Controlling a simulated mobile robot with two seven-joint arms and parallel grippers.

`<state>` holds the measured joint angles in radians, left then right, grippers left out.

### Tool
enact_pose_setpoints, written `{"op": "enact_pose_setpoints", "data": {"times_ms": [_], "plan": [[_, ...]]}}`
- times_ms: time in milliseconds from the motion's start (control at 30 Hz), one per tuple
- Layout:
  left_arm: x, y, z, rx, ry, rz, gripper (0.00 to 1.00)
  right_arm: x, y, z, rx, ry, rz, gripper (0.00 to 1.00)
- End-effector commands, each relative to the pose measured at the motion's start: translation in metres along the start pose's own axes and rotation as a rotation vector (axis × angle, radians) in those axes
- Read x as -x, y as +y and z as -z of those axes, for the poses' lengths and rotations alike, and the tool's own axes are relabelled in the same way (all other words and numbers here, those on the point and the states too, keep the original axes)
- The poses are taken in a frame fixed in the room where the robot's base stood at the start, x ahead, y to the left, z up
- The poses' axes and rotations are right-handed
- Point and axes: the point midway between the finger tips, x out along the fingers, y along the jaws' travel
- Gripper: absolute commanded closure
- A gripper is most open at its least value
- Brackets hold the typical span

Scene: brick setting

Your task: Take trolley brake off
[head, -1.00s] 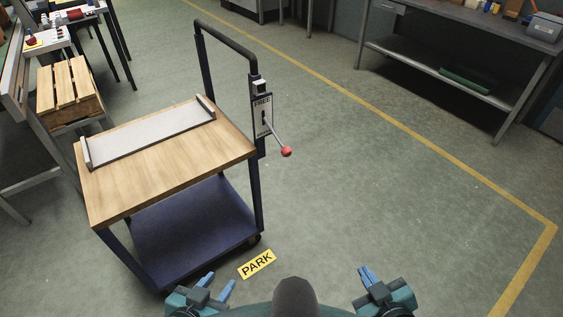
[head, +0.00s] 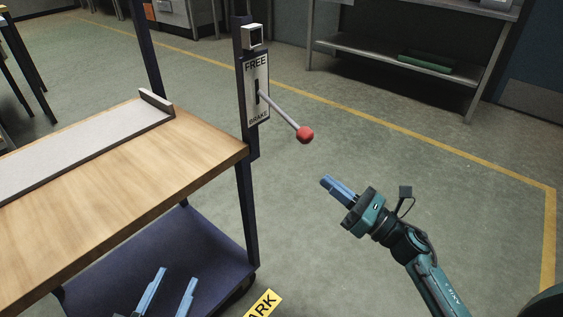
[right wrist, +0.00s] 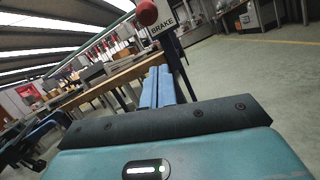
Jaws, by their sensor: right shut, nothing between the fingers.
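The trolley (head: 200,165) has a wooden top and a blue lower shelf. On its right post is a white plate (head: 256,90) marked FREE at the top and BRAKE at the bottom. A brake lever with a red knob (head: 305,135) sticks out of the plate's slot and slopes down to the right, toward BRAKE. The knob also shows at the top of the right wrist view (right wrist: 147,13). My right gripper (head: 325,183) is shut and empty, below and right of the knob, apart from it. My left gripper (head: 178,283) is open and empty at the bottom edge.
A grey raised-end tray (head: 80,150) lies on the trolley top. A yellow PARK sign (head: 262,304) is on the floor at the bottom. A metal bench (head: 400,55) stands at the back right.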

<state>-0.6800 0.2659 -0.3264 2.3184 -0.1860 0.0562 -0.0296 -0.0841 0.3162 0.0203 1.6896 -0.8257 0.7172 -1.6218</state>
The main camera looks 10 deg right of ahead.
Motion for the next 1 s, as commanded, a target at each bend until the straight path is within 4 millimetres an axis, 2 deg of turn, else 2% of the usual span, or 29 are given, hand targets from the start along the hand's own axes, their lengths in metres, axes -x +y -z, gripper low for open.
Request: {"op": "enact_pose_setpoints", "data": {"times_ms": [33,167,567,733,1000], "plan": [[0.001,0.002,-0.005,-0.003,0.011,-0.002,0.64,0.002,-0.003,0.006,0.040,0.004,-0.014,1.00],[0.001,0.003,-0.003,-0.006,0.023,-0.004,0.64,0.001,-0.003,0.006,0.089,0.010,-0.032,1.00],[0.001,0.003,-0.002,-0.006,0.023,-0.003,0.64,-0.004,-0.002,0.005,0.087,0.008,-0.032,1.00],[0.001,0.003,-0.002,-0.006,0.023,-0.003,0.64,-0.028,-0.001,0.005,0.087,0.007,-0.034,1.00],[0.001,0.003,-0.002,-0.006,0.029,-0.004,0.64,-0.087,0.001,0.005,0.086,0.006,-0.034,1.00]]}}
